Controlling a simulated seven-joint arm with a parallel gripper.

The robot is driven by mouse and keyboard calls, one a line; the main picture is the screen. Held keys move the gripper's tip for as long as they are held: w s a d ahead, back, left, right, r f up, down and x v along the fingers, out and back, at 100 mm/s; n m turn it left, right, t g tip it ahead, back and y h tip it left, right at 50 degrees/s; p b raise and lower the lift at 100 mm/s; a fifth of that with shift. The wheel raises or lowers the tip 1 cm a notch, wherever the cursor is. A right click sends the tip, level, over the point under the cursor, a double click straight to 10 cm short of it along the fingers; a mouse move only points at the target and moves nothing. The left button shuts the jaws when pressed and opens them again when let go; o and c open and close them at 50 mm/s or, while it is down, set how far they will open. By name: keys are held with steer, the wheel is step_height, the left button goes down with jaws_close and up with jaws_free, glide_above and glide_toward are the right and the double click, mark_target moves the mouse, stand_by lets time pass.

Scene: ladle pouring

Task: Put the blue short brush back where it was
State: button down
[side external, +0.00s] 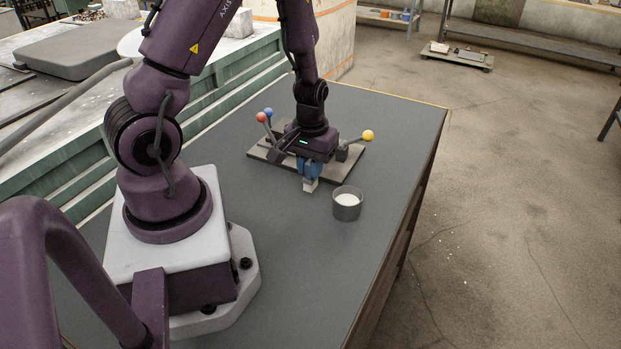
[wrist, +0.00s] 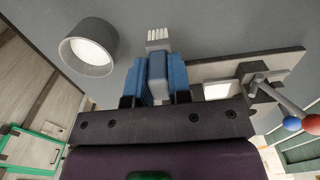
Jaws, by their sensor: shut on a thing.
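The blue short brush (side external: 310,185) has white bristles that show below my gripper (side external: 310,170) in the side external view. In the wrist view the brush's bristles (wrist: 157,37) stick out past the blue fingers of my gripper (wrist: 159,62), which are shut on its blue body. The brush is held just in front of the flat board (side external: 262,153), near its front edge. I cannot tell whether the bristles touch the table. The board (wrist: 215,68) also shows to the right in the wrist view, partly behind the gripper.
A grey cup (side external: 347,206) with white contents stands close to the right of the brush. Levers with a red ball (side external: 261,117), a blue ball (side external: 268,111) and a yellow ball (side external: 368,135) rise around the board. The front of the grey table (side external: 300,260) is clear.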

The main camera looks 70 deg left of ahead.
mark_target(309, 185)
steer(key=shift+f, duration=1.5)
steer(key=shift+f, duration=0.1)
steer(key=c, duration=1.1)
jaws_free()
steer(key=shift+o, duration=0.2)
